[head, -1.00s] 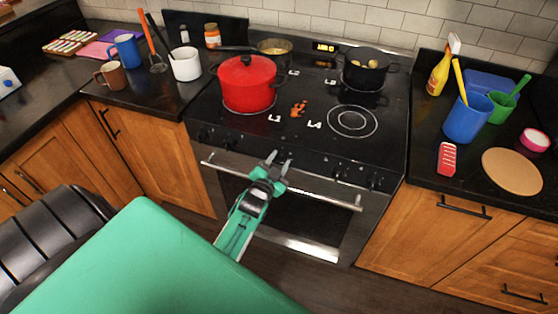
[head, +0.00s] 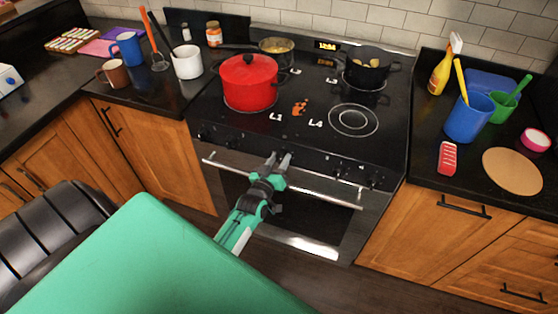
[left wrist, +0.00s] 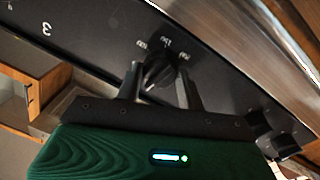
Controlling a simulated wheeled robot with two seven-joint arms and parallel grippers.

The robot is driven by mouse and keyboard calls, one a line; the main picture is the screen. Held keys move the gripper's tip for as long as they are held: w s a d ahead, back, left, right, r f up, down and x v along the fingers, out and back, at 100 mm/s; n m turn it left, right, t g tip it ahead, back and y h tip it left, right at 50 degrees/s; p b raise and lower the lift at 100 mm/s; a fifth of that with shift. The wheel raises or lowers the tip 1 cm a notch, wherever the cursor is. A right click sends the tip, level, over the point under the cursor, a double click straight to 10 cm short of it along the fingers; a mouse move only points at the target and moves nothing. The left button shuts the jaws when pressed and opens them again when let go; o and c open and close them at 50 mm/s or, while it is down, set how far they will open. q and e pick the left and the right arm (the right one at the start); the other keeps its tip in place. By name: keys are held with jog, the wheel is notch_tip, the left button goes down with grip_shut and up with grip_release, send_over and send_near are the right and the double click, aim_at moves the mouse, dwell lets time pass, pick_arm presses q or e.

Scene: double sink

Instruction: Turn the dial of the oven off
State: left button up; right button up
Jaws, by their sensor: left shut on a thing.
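The oven (head: 290,215) with its black cooktop stands in the middle of the head view. My left gripper (head: 279,159) is at its front control panel, above the oven handle (head: 325,192). In the left wrist view, a black dial (left wrist: 158,71) with small white markings around it sits between the two fingers of my left gripper (left wrist: 161,78). The fingers are shut on this dial. In the head view the gripper hides the dial. My right gripper is in neither view.
Other dials (head: 372,182) line the panel on both sides. A red pot (head: 249,82) sits on the front left burner, and a black pot (head: 370,66) and a pan (head: 276,50) stand behind. The front right burner (head: 353,120) is bare.

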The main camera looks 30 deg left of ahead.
pick_arm(q)
jog(key=shift+f+n, duration=0.1)
jog(key=shift+n, duration=1)
jog(key=o, duration=1)
jog(key=shift+c, duration=0.2)
